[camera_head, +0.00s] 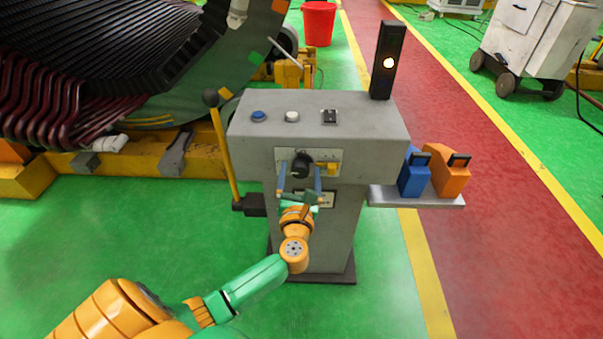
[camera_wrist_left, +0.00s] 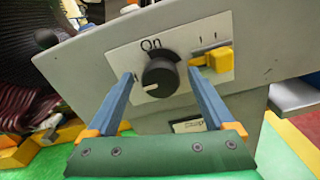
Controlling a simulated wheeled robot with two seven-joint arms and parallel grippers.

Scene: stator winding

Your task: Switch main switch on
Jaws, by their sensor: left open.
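The main switch is a black round knob (camera_head: 301,165) on a light plate on the front of the grey control console (camera_head: 390,123). In the left wrist view the knob (camera_wrist_left: 160,78) sits below the word "On", and its white mark points to the lower left. My left gripper (camera_head: 299,178) is open in front of the plate. In the left wrist view its two blue fingers (camera_wrist_left: 161,82) stand on either side of the knob, with a gap visible on both sides. I cannot tell whether the fingertips touch the plate. My right gripper is not in view.
A yellow lever (camera_wrist_left: 217,60) sits right of the knob on the plate. A blue button (camera_head: 259,116) and a white button (camera_head: 292,116) are on top. A lever with a black ball (camera_head: 210,97) stands at the left. A side shelf holds blue (camera_head: 413,175) and orange (camera_head: 448,178) blocks.

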